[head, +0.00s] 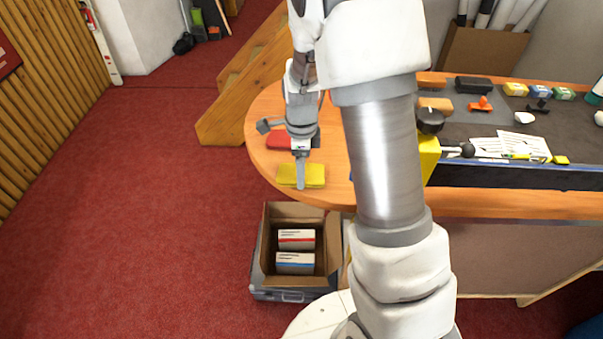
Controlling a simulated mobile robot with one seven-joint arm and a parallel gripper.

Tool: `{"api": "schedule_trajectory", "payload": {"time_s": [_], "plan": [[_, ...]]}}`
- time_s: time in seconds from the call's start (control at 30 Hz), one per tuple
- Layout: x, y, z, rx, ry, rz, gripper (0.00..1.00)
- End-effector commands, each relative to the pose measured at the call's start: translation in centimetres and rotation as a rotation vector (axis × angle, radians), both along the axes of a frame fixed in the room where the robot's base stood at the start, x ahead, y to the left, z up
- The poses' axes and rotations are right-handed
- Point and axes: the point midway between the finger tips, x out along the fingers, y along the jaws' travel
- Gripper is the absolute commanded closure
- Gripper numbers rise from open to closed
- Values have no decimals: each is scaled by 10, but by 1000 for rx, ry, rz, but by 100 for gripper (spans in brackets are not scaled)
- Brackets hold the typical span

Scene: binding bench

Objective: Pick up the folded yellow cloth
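The folded yellow cloth (315,175) lies flat on the rounded left end of the wooden bench (340,187), close to its front edge. My gripper (300,184) points down at the cloth, and its finger covers part of the cloth's middle. The fingers are seen edge-on as one strip, so their spacing is hidden. I cannot tell whether they touch the cloth or are just above it.
A red folded item (278,141) lies just behind the cloth, partly hidden by my gripper. An open cardboard box (268,245) with two small boxes stands below the bench edge. Papers (520,144) and small tools lie on a dark mat to the right.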

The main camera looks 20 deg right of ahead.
Motion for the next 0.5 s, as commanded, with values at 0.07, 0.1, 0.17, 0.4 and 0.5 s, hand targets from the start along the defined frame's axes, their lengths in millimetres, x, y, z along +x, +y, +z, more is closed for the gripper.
{"api": "schedule_trajectory", "payload": {"time_s": [0.07,0.1,0.17,0.4,0.5], "plan": [[0,0,0,0,0,0,47],[0,0,0,0,0,0,54],[0,0,0,0,0,0,65],[0,0,1,0,0,0,78],[0,0,3,0,-1,0,78]]}}
